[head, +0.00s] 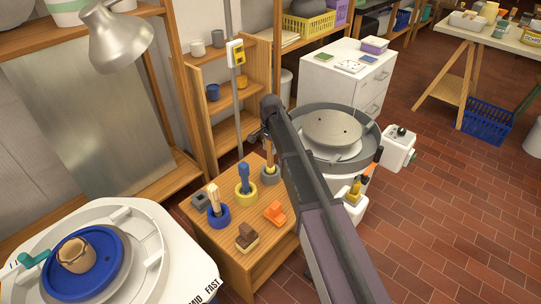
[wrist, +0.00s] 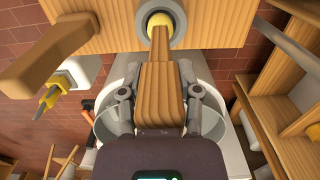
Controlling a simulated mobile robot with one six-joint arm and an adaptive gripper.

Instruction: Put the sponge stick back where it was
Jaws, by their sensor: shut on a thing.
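The sponge stick has a wooden handle (wrist: 161,95) and a yellow tip (wrist: 158,19). My gripper (wrist: 160,98) is shut on the handle, with one finger on each side. In the head view the stick (head: 269,151) hangs upright below the end of my arm. Its lower end is at the grey round holder (head: 270,176) on the small wooden table (head: 255,262). In the wrist view the tip appears inside the ring of the grey holder (wrist: 175,38). I cannot tell how deep it sits. My arm hides part of the gripper in the head view.
A yellow holder (head: 245,194) with a blue tool and a blue holder (head: 218,218) with a brush stand to the left. An orange piece (head: 275,212) and a brown brush (head: 246,238) lie in front. A pottery wheel (head: 333,128) stands at right.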

